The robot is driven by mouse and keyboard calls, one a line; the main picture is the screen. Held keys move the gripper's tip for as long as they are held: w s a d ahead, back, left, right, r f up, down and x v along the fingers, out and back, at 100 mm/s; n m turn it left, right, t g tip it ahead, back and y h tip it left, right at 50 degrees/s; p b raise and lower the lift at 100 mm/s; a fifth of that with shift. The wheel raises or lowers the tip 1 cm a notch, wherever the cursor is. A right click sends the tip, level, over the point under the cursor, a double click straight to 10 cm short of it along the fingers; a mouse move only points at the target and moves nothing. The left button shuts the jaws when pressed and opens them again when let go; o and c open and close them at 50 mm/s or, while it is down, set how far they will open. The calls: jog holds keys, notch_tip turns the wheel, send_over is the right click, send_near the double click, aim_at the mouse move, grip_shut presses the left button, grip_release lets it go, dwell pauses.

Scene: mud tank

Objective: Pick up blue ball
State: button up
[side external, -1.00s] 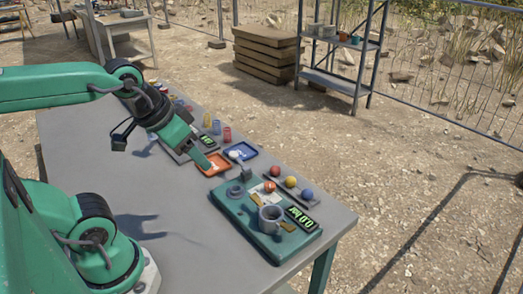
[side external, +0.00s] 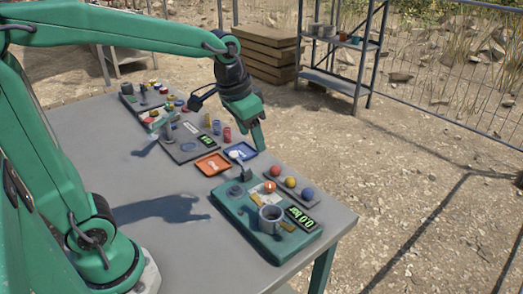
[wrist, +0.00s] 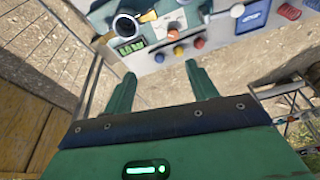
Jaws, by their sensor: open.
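The blue ball (side external: 308,194) sits at the right end of a row on a small grey rack, beside a yellow ball (side external: 290,183) and a red ball (side external: 275,171). In the wrist view the blue ball (wrist: 160,57) appears between and just beyond my fingertips. My gripper (side external: 260,146) is in the air, up and left of the ball in the side view. Its two fingers are spread and empty in the wrist view (wrist: 160,69).
A teal board (side external: 230,206) with a grey mug (side external: 270,219), an orange ball and a digital display (side external: 301,218) lies close beside the rack. Orange (side external: 213,164) and blue (side external: 240,151) trays are behind it. The table's right edge is near the rack.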

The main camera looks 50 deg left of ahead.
jog(key=w+d+f+m+g, duration=0.1)
jog(key=w+d+f+g, duration=0.1)
jog(key=w+f, duration=0.55)
jog(key=m+g, duration=0.1)
send_over(307, 190)
jog(key=f, duration=0.7)
jog(key=shift+s+f, duration=0.2)
jog(key=shift+f, duration=0.05)
jog(key=shift+w+f+m, duration=0.15)
jog(key=shift+f+m, duration=0.15)
jog(key=shift+f, duration=0.05)
jog(key=shift+f, duration=1.3)
jog(key=shift+f, duration=0.1)
jog(key=shift+w+f, duration=0.1)
jog(key=shift+f, duration=2.4)
jog(key=shift+c, duration=0.5)
jog(key=c, duration=1)
